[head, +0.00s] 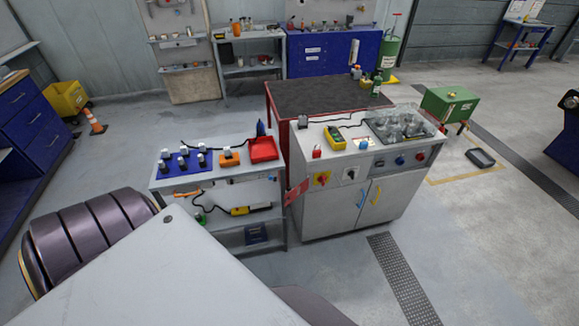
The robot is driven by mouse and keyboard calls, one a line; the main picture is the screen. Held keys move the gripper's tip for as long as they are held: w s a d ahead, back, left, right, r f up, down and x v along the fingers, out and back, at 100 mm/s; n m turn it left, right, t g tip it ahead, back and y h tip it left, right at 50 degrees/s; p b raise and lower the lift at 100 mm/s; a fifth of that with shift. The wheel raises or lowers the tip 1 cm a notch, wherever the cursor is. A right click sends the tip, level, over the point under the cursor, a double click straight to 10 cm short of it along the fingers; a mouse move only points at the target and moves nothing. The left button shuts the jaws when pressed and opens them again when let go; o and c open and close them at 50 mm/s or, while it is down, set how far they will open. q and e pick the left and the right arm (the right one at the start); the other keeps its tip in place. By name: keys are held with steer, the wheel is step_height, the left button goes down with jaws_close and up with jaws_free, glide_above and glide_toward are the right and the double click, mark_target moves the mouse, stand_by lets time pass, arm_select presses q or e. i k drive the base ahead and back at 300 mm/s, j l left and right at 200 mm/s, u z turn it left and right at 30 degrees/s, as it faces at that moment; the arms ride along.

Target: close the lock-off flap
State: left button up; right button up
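A grey-white cabinet (335,205) stands at the centre with a control panel along its upper front. A red plate with a small white mark (297,192) sticks out at the cabinet's left front edge, beside the switch. It looks like the lock-off flap, swung out from the panel, but it is too small to be sure. Neither of my grippers is in view.
A grey shelf trolley (216,190) with plugs, a red tray (263,149) and tools stands left of the cabinet. A red bench with a dark top (318,95) is behind. A floor grating (402,280) lies in front on the right. Floor right of the cabinet is mostly free.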

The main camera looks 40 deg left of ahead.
mark_target(304, 186)
steer(key=k+j+z, duration=0.1)
steer(key=j, duration=0.4)
steer(key=k+j+z, duration=0.1)
steer(key=j, duration=0.45)
steer(key=k+j+z, duration=0.1)
steer(key=k+j, duration=0.15)
steer(key=j, duration=0.2)
steer(key=k+j, duration=0.2)
steer(key=j, duration=0.3)
steer(key=k+j+z, duration=0.15)
steer(key=j, duration=0.35)
steer(key=k+j+z, duration=0.1)
steer(key=k+j, duration=0.15)
steer(key=j, duration=0.2)
steer(key=k+j+z, duration=0.1)
steer(key=j, duration=0.35)
steer(key=k+j+z, duration=0.1)
steer(key=k+j, duration=0.25)
steer(key=i+l+z, duration=0.1)
steer(key=l, duration=0.25)
steer(key=i+l, duration=0.1)
steer(key=l, duration=0.2)
steer(key=i+l+z, duration=0.15)
steer(key=l, duration=0.15)
steer(key=i+l+z, duration=0.1)
steer(key=l, duration=0.25)
